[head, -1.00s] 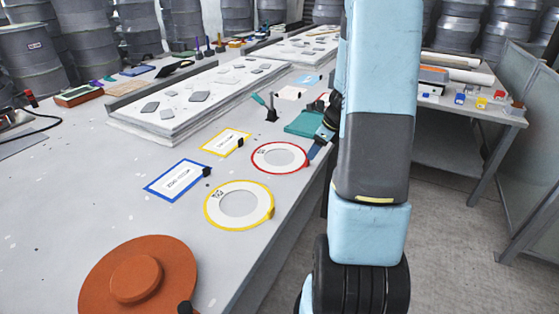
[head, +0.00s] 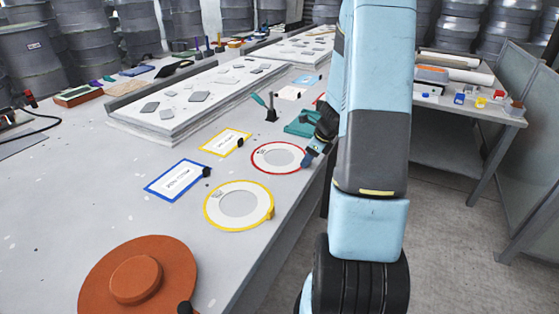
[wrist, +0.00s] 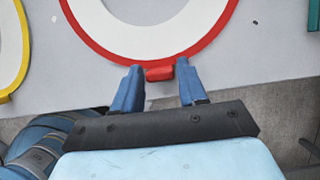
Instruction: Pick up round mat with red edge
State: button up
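The round mat with red edge (head: 259,160) lies flat on the grey table. It is a white ring with a grey centre. In the wrist view its near part (wrist: 148,42) fills the top, and a small red tab (wrist: 160,73) sticks out from its edge. The tab seems nearer the left finger. In the head view my gripper (head: 308,158) is at the mat's right side; the arm hides part of it.
A yellow-edged round mat (head: 212,207) lies nearer, with blue-edged (head: 177,180) and yellow-edged (head: 224,142) cards to the left. A teal object (head: 300,129) is just behind. The table's right edge runs close to my gripper. An orange round mould (head: 170,270) lies in front.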

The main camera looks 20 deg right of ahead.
jog(key=c, duration=0.7)
jog(key=shift+c, duration=0.2)
